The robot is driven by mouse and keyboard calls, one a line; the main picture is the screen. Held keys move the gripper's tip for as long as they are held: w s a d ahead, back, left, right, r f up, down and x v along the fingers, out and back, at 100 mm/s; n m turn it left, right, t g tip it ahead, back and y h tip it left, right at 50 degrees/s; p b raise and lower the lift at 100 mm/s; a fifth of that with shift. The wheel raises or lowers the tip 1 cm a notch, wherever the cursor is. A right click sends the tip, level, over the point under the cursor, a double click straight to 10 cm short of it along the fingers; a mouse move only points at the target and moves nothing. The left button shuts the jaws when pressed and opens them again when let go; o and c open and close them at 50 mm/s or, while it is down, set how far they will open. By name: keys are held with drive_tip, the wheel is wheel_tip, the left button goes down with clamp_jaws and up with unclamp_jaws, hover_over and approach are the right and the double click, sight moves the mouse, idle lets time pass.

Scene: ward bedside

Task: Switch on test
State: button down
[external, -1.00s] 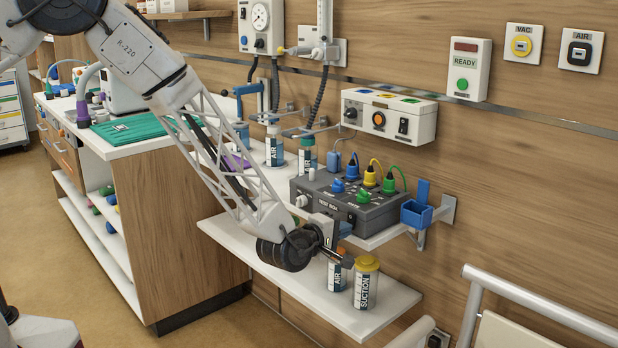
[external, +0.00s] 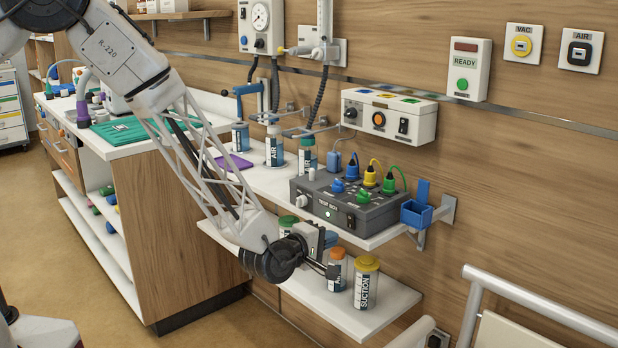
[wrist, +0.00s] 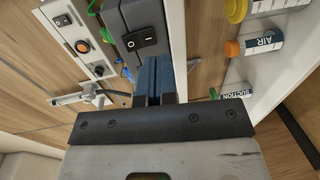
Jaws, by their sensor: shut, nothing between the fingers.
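The dark grey test box (external: 385,212) sits on the upper wall shelf, with colored knobs and plugs on top. Its black rocker switch (external: 351,222) is on the front face; the switch also shows close up in the wrist view (wrist: 140,40). A small lamp (external: 330,212) on the front looks lit pale green. My gripper (external: 333,271) is shut and empty, in front of and below the box, apart from the switch. In the wrist view its blue fingers (wrist: 152,72) are together, just below the switch in the picture.
An orange-capped AIR jar (external: 337,268) and a yellow-capped SUCTION jar (external: 366,285) stand on the lower shelf close to my gripper. A green-capped jar (external: 288,224) stands behind my wrist. A blue holder (external: 417,214) is right of the box. A bed rail (external: 540,298) is at the lower right.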

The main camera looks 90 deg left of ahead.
drive_tip(key=f+v, duration=0.2)
drive_tip(key=v, duration=0.6)
drive_tip(key=shift+s+d, duration=0.35)
drive_tip(key=shift+s, duration=0.05)
drive_tip(key=s+d+r+m+g+h, duration=0.1)
drive_tip(key=s+d+r+m+h, duration=0.2)
drive_tip(key=d+r+m+h, duration=0.5)
drive_tip(key=s+d+r+m+g+h, duration=0.1)
drive_tip(key=s+d+r+m+h, duration=0.1)
drive_tip(key=d+r+m, duration=0.7)
drive_tip(key=s+d+r+m+g, duration=0.2)
drive_tip(key=s+d+r+m, duration=0.1)
drive_tip(key=s, duration=0.7)
drive_tip(key=s+d+r+m+g+h, duration=0.1)
drive_tip(key=s+d+r, duration=0.4)
drive_tip(key=s, duration=0.5)
drive_tip(key=s+d+r+m+g, duration=0.4)
drive_tip(key=s+d+m, duration=0.2)
drive_tip(key=s, duration=0.5)
drive_tip(key=shift+h, duration=0.4)
drive_tip(key=shift+w+d, duration=0.1)
drive_tip(key=shift+d, duration=0.05)
